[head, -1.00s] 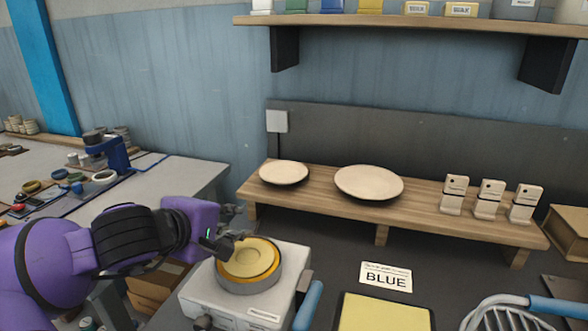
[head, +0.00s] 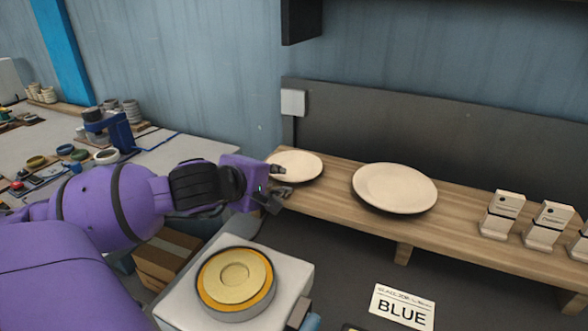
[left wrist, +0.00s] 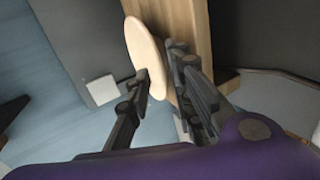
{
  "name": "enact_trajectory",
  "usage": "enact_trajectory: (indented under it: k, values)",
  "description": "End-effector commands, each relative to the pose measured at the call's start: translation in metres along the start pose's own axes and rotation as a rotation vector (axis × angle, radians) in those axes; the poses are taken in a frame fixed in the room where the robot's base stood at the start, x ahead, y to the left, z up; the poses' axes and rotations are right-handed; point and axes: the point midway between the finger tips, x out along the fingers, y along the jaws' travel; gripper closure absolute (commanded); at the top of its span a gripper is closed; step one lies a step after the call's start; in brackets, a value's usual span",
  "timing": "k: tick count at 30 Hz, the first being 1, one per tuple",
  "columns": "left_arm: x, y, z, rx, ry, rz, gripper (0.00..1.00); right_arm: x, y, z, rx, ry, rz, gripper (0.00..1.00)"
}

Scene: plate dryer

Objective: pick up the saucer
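The saucer, a small cream plate (head: 298,165), lies on the left end of the wooden shelf. A larger cream plate (head: 396,188) lies to its right on the same shelf. My left gripper (head: 280,181) is open at the saucer's near left edge. In the left wrist view the saucer (left wrist: 147,55) shows beyond and partly between the spread fingers (left wrist: 162,72); one finger overlaps its rim in the picture. I cannot tell whether they touch. My right gripper is not in view.
The wooden shelf (head: 330,207) runs along the dark back panel. White labelled blocks (head: 502,214) stand at its right. A white device with a round yellow-topped disc (head: 236,278) stands below the gripper. A "BLUE" sign (head: 402,307) lies in front of the shelf.

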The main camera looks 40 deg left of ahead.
Motion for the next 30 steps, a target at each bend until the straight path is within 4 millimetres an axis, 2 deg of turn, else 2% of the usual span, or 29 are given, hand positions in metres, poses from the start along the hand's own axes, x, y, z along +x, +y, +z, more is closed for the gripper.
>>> enact_trajectory:
  k: [3, 6, 13, 18, 30]
  values:
    - [0.016, 0.001, 0.000, 0.000, -0.001, 0.002, 0.79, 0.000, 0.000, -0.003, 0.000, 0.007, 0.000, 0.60]
    - [0.022, 0.000, 0.000, 0.000, -0.001, 0.000, 0.79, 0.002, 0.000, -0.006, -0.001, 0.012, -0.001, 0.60]
    - [0.022, 0.000, 0.000, 0.000, -0.001, -0.001, 0.81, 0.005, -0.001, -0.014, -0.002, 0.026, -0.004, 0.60]
    - [0.022, 0.000, 0.000, 0.000, -0.001, -0.001, 1.00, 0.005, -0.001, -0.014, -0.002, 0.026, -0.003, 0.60]
    - [0.022, 0.001, 0.000, 0.000, -0.002, 0.001, 1.00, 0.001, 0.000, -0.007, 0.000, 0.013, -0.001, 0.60]
